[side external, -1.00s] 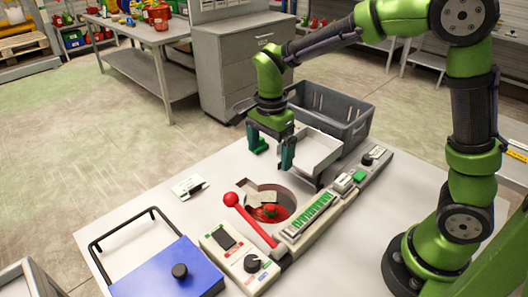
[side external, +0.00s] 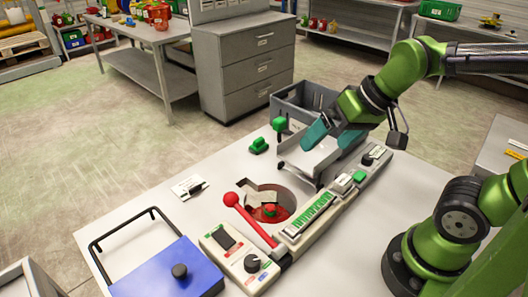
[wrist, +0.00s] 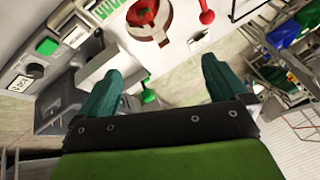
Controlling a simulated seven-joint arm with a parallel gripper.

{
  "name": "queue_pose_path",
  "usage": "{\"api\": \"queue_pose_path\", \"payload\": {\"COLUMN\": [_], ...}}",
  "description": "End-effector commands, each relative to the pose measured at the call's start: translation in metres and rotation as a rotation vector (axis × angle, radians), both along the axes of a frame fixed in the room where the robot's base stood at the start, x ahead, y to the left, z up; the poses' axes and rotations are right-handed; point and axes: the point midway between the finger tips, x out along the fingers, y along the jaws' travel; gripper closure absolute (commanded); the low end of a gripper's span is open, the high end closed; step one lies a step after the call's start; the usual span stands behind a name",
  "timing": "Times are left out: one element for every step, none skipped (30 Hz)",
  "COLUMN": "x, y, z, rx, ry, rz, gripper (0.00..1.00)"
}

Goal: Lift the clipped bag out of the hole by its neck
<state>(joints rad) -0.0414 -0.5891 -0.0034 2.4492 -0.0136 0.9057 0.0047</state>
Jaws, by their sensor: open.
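The hole (side external: 292,196) is a round opening with a slot in the white table top, in the side view. The red bag (side external: 269,212) sits down in it, with a small red top showing; a clip on its neck is too small to make out. In the wrist view the hole's rim (wrist: 164,38) and the red bag (wrist: 141,13) show at the top. My gripper (side external: 330,137) is open and empty, tilted, above the grey tray and well to the upper right of the hole. In the wrist view its teal fingers (wrist: 162,72) are spread wide.
A red-knobbed lever (side external: 231,199) stands beside the hole, with a long control strip (side external: 310,215) on its right. A grey tray (side external: 312,163) and crate (side external: 291,103) lie behind. Green knobs (side external: 258,146) are near the tray. A blue lid (side external: 165,275) is front left.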

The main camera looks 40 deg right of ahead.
Motion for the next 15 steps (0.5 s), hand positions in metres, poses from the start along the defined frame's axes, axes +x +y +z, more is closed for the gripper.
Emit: {"api": "queue_pose_path", "payload": {"x": [-0.007,-0.01,-0.013,-0.015,-0.016,-0.017,-0.017,-0.017,-0.017,-0.017,-0.017,-0.017,-0.017,-0.017,-0.017], "y": [-0.002,-0.003,-0.004,-0.005,-0.006,-0.007,-0.007,-0.008,-0.008,-0.008,-0.009,-0.008,-0.008,-0.008,-0.008], "z": [0.004,0.006,0.009,0.011,0.013,0.016,0.017,0.018,0.019,0.019,0.019,0.019,0.019,0.019,0.019], "rx": [0.001,0.003,0.007,0.007,0.007,0.007,0.008,0.007,0.007,0.008,0.007,0.007,0.007,0.007,0.007], "ry": [-0.039,-0.055,-0.072,-0.083,-0.093,-0.105,-0.112,-0.115,-0.118,-0.119,-0.117,-0.116,-0.116,-0.116,-0.116], "rz": [-0.004,-0.011,-0.018,-0.022,-0.026,-0.029,-0.032,-0.034,-0.036,-0.038,-0.038,-0.037,-0.037,-0.037,-0.037], "gripper": [0.0,0.0,0.0,0.0,0.03,0.09,0.14,0.18,0.24,0.29,0.34,0.37,0.37,0.37,0.37]}}
